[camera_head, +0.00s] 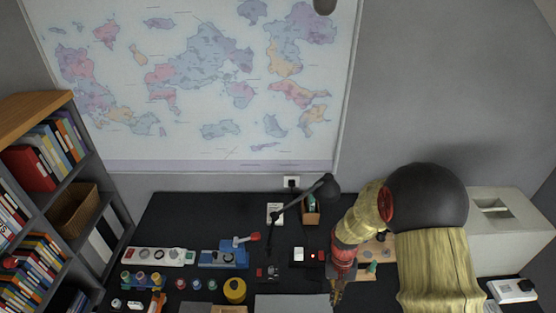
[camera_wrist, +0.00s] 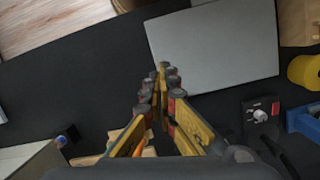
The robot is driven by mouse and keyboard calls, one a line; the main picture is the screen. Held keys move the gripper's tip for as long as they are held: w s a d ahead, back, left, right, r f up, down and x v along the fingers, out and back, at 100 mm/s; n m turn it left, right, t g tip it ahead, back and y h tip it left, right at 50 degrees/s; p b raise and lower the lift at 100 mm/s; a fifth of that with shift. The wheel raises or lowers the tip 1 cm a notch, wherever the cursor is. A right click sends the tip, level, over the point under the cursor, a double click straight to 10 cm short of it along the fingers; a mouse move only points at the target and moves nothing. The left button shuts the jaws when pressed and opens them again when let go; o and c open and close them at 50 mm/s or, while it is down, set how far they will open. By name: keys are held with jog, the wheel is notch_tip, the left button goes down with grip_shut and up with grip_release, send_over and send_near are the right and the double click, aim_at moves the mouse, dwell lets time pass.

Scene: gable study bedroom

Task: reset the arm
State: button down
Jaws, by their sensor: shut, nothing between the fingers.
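My gripper (camera_head: 337,294) hangs at the end of my arm over the right half of the dark desk (camera_head: 165,215) in the head view. In the wrist view my gripper (camera_wrist: 160,85) points at the desk, its yellow and dark fingers brought together with nothing held between them. A grey flat panel (camera_wrist: 215,45), perhaps a closed laptop, lies below and beyond the fingertips. My arm hides part of a wooden board (camera_head: 375,268) on the desk.
A blue device with a red-knobbed lever (camera_head: 222,258), a white power strip (camera_head: 158,257), a yellow roll (camera_head: 235,290) and a black lamp (camera_head: 300,205) stand on the desk. A bookshelf (camera_head: 40,190) is at left. A pale box (camera_head: 505,225) stands at right.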

jog(key=s+r+n+t+b, duration=0.1)
jog(key=s+r+t+b, duration=0.3)
jog(key=r, duration=0.9)
jog(key=s+r+n+t+b, duration=0.1)
jog(key=s+r+t+b, duration=0.3)
jog(key=s+r+b, duration=0.3)
jog(key=s+r, duration=0.4)
jog(key=r, duration=0.2)
jog(key=shift+r+n+b, duration=0.2)
jog(key=shift+n+b, duration=0.1)
jog(key=shift+b, duration=0.05)
